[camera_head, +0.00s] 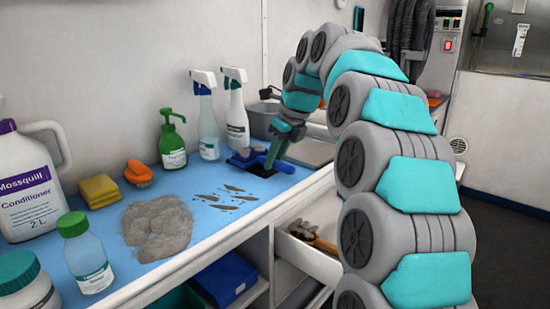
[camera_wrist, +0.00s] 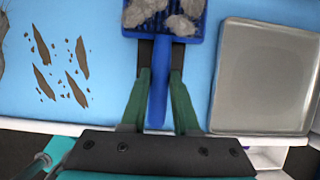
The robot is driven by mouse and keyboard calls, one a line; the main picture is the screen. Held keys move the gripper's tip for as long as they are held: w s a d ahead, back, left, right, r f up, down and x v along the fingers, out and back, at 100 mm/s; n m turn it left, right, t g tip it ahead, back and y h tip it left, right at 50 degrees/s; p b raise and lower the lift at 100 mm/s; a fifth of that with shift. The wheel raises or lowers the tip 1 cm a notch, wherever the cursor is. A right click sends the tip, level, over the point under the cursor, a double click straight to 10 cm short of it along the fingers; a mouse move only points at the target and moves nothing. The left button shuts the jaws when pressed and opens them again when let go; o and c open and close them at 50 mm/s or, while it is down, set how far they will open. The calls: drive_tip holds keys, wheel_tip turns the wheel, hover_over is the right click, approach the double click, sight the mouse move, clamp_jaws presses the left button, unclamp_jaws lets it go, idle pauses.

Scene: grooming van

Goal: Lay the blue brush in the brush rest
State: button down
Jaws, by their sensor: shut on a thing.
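The blue brush has a wide head matted with grey fur; in the wrist view its handle (camera_wrist: 158,98) runs down between my fingers. My gripper (camera_wrist: 161,62) is shut on that handle. In the head view my gripper (camera_head: 274,160) is low over the far end of the blue counter mat, and it partly hides the blue brush (camera_head: 244,160). I cannot tell whether the brush touches the mat. A shallow grey tray (camera_wrist: 265,78) lies right of the brush in the wrist view, apart from it. It may be the brush rest; I cannot tell for sure.
Dark clippings (camera_head: 232,189) and a fur pile (camera_head: 158,228) lie on the mat (camera_head: 205,222). Spray bottles (camera_head: 237,115), a green pump bottle (camera_head: 172,140), yellow sponges (camera_head: 100,190) and a conditioner jug (camera_head: 30,185) stand along the wall side. An open drawer (camera_head: 312,258) juts out below the counter.

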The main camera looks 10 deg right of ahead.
drive_tip(key=shift+f, duration=0.3)
